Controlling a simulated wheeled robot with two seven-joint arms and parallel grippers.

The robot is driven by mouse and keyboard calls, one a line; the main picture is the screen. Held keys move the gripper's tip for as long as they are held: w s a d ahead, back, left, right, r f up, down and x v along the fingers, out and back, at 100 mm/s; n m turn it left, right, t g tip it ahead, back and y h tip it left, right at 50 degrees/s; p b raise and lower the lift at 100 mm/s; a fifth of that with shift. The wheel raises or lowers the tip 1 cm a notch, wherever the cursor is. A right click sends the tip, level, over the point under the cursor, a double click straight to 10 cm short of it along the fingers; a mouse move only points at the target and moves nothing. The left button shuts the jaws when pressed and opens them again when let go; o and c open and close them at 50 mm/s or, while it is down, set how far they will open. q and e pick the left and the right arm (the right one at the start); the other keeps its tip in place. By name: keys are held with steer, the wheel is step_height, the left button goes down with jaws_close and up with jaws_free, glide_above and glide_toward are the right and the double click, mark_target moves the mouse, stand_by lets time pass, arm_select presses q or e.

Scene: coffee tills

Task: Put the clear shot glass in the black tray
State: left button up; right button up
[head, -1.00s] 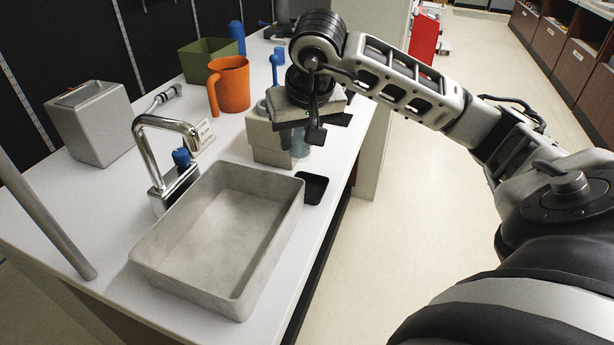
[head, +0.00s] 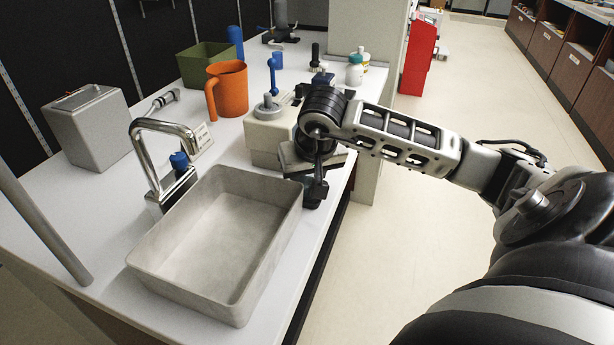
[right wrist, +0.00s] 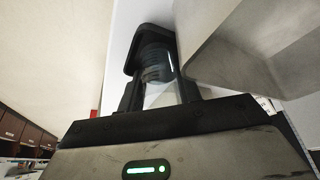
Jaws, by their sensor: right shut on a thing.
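My right gripper (head: 312,180) is low over the counter's front edge, right of the grey basin. In the right wrist view its two fingers (right wrist: 159,86) are shut on the clear shot glass (right wrist: 157,65), which shows between them. The small black tray (right wrist: 151,30) shows behind and around the glass in that view. I cannot tell whether the glass touches the tray. In the head view the gripper hides the glass and most or all of the tray. My left gripper is not in view.
The grey basin (head: 144,262) stands close to the left of the gripper, with a chrome tap (head: 140,150) behind it. A beige box-shaped device (head: 262,145) stands just behind the gripper. An orange jug (head: 231,90) and a green bin (head: 195,66) are farther back.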

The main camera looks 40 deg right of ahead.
steer(key=o, duration=0.7)
steer(key=shift+f, duration=0.1)
steer(key=shift+r, duration=0.3)
steer(key=v, duration=1.2)
steer(key=shift+p, duration=0.3)
steer(key=shift+f, duration=0.15)
